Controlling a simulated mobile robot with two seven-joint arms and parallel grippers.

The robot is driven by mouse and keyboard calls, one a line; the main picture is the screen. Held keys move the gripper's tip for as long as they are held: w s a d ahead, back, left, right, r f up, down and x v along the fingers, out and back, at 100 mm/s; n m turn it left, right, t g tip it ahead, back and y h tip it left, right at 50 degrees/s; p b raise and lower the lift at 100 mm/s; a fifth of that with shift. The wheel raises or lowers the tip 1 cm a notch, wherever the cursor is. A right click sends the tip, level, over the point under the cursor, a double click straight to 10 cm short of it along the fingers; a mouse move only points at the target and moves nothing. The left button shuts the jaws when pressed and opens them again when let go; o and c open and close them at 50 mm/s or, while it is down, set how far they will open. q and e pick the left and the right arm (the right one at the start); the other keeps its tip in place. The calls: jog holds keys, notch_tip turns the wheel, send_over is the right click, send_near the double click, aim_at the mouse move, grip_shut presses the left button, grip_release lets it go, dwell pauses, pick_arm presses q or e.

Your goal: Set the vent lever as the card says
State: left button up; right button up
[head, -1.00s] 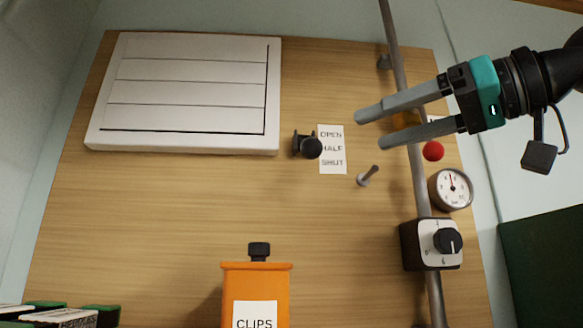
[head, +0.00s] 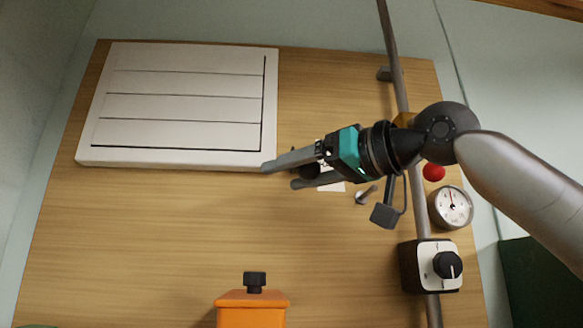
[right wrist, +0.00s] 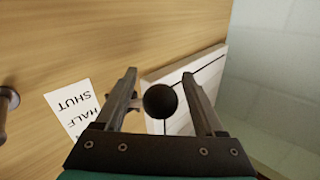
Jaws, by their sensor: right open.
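The vent (head: 184,108) is a white slatted panel on the wooden board at upper left, its slats lying flat. The vent lever's black round knob (right wrist: 160,101) sits between my right gripper's fingers in the right wrist view, apart from both. In the head view the fingers mostly cover it. The white label (right wrist: 76,108) beside it shows HALF and SHUT; the head view shows only a corner of it (head: 334,187). My right gripper (head: 280,176) is open, its fingertips near the vent's lower right corner. My left gripper is not in view.
A grey pipe (head: 392,58) runs down the right side. Near it are a red ball (head: 434,172), a gauge (head: 451,207), a dial box (head: 421,266) and a small peg (head: 366,195). An orange box (head: 252,312) stands at the bottom. The board's lower left is clear.

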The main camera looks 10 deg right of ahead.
jog(key=shift+c, duration=0.3)
grip_shut()
dwell(0.4)
dwell(0.8)
